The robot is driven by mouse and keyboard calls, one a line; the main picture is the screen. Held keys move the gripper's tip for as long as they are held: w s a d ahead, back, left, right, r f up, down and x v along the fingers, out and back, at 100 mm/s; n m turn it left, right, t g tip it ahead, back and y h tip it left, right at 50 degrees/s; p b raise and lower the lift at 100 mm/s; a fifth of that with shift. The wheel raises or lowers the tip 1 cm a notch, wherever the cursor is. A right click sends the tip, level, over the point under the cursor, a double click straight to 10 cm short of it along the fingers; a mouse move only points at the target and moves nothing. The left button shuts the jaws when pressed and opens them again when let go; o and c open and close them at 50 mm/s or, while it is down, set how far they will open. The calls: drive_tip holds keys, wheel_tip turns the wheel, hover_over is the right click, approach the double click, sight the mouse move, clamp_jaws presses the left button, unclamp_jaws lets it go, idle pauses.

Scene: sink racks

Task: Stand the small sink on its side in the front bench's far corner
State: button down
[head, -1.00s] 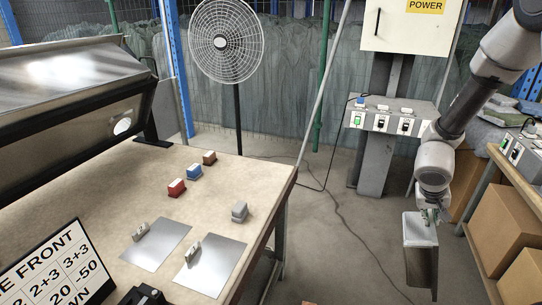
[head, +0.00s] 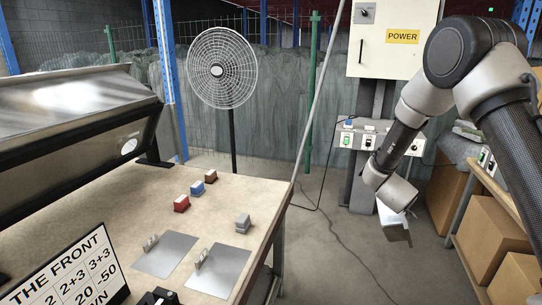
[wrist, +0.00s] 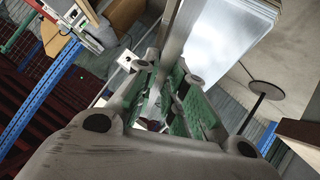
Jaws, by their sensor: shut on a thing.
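The small sink (head: 398,230) is a grey metal box held off the floor, right of the front bench (head: 250,183). It is tilted, and my wrist hides part of it in the head view. My gripper (wrist: 172,98) is shut on its edge in the wrist view, where the sink's shiny metal face (wrist: 222,45) runs up and away from the green finger pads. The fingertips are mostly hidden in the head view. The bench's far right corner is bare.
Several small blocks (head: 197,188), two metal plates (head: 165,254) and a sign (head: 70,268) are on the bench. A fan (head: 221,68) stands behind. A power cabinet (head: 395,38) and shelf boxes (head: 490,228) are right.

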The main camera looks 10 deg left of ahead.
drive_tip(key=w+a+r+n+t+y, duration=0.1)
drive_tip(key=w+a+r+t+y, duration=0.15)
drive_tip(key=a, duration=0.45)
drive_tip(key=w+a+r+n+t+y, duration=0.2)
drive_tip(key=w+a, duration=0.1)
drive_tip(key=a, duration=0.4)
drive_tip(key=w+a+r+n+t+y, duration=0.1)
drive_tip(key=w+a+r+t+y, duration=0.15)
drive_tip(key=a, duration=0.45)
drive_tip(key=s+a+r+n+g+y, duration=0.1)
drive_tip(key=s+a+r+n+y, duration=0.2)
drive_tip(key=a+y, duration=0.65)
drive_tip(key=s+a+r+n+g+y, duration=0.1)
drive_tip(key=s+a+n+y, duration=0.3)
drive_tip(key=a, duration=1.1)
wheel_tip(320, 180, down, 9)
drive_tip(key=shift+w, duration=0.15)
drive_tip(key=shift+f, duration=0.65)
